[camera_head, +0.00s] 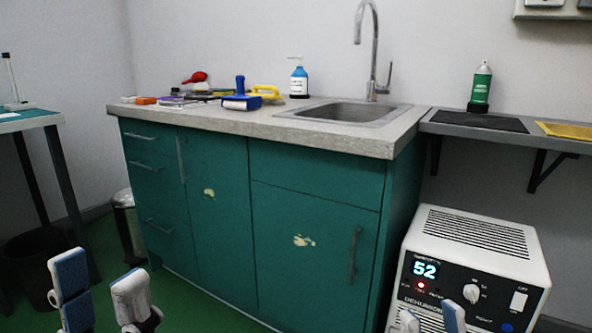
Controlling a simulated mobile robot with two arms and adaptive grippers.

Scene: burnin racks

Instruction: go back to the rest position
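My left gripper (100,284) shows at the bottom left, in front of the green floor and the cabinet's left end. Its two blue-and-white fingers stand apart with nothing between them. My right gripper (431,317) shows at the bottom right, in front of the dehumidifier (470,250). Only its fingertips are in view, apart, with nothing seen between them. Neither gripper appears to hold anything. The rest of both arms is out of view.
A teal cabinet (222,215) with a grey counter (230,118) and a sink (350,112) stands ahead. Tools and a blue bottle (299,82) lie or stand on it. A wall shelf (455,129) is at right. A table (30,121) and dark bin (35,265) are at left.

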